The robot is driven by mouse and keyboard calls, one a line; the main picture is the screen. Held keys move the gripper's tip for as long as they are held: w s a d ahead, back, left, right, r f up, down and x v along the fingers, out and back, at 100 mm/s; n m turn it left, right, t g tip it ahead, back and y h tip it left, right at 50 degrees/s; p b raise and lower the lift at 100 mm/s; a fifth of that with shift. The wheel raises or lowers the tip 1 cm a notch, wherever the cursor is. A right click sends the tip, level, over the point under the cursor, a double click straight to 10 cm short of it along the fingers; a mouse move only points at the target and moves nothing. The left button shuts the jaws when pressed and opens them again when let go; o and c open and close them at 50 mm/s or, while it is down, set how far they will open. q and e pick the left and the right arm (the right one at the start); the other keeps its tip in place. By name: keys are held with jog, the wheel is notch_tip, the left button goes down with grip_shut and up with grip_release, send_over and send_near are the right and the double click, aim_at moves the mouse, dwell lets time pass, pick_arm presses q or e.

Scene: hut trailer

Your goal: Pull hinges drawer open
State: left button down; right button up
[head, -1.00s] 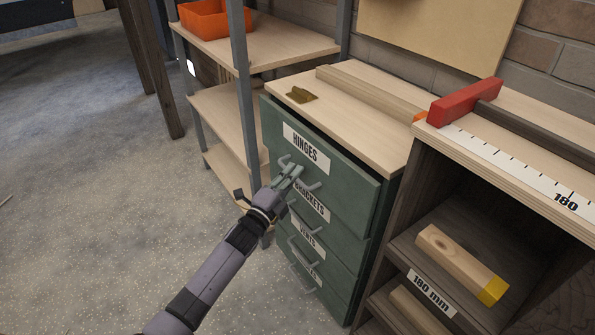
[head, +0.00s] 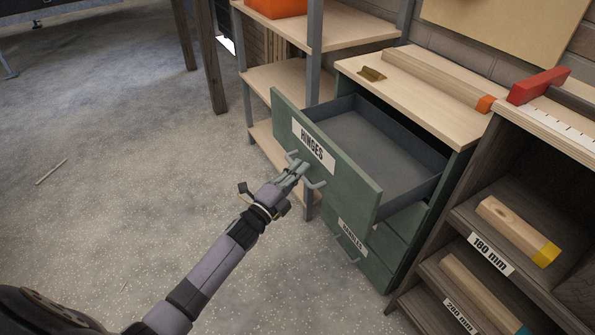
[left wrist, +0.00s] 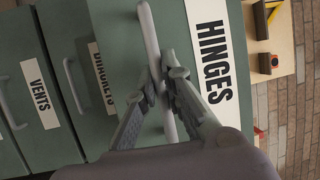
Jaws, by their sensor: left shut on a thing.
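The green hinges drawer (head: 340,172) is the top drawer of the cabinet and stands well out, with its grey inside (head: 370,140) showing and looking empty. Its white label reads HINGES. My left gripper (head: 297,170) is at the front of this drawer, shut on its grey bar handle. In the left wrist view the fingers (left wrist: 160,88) close around the handle (left wrist: 151,45), beside the HINGES label (left wrist: 211,50). Part of the handle is hidden by the fingers. My right gripper is not in view.
A brass hinge (head: 372,74) and a long wooden strip (head: 435,80) lie on the cabinet top. Lower drawers (head: 380,260) look shut. A shelf rack (head: 285,85) stands to the left, a shelf with wood blocks (head: 515,228) to the right.

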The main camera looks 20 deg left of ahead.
pick_arm(q)
jog(key=shift+s, duration=0.15)
jog(key=c, duration=1.7)
grip_release()
jog(key=v, duration=1.2)
